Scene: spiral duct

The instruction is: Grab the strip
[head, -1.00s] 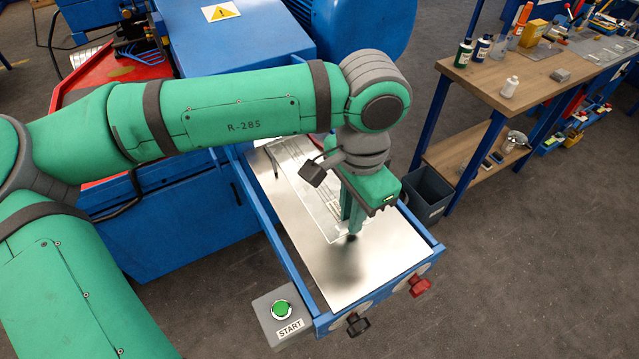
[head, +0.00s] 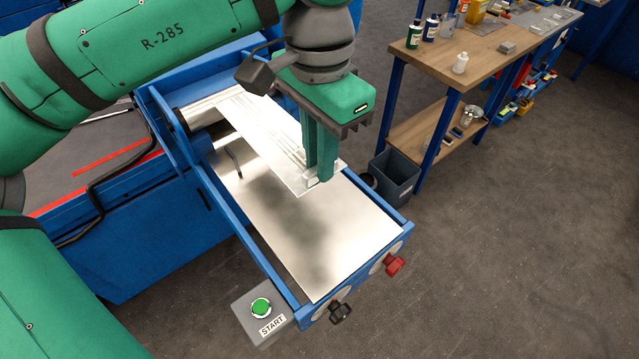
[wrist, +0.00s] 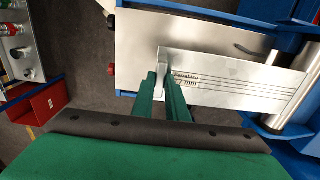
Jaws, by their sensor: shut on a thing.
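The strip (head: 268,138) is a flat, shiny metal sheet with long lines on it, reaching from a roller at the back of the blue-framed tray. Its near end appears raised a little over the metal tray bed (head: 330,240). My gripper (head: 318,180) points down and is shut on the strip's near edge, towards its right corner. In the wrist view, the strip (wrist: 235,84) runs right from my fingers (wrist: 164,72) to the roller, with small printed text beside them. The fingers hide part of its edge.
A green START button (head: 261,307) stands at the tray's front left. A black knob (head: 340,312) and a red knob (head: 393,265) are on the tray's front. A wooden workbench (head: 490,60) with bottles and a dark bin (head: 393,178) stand to the right. Floor in front is clear.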

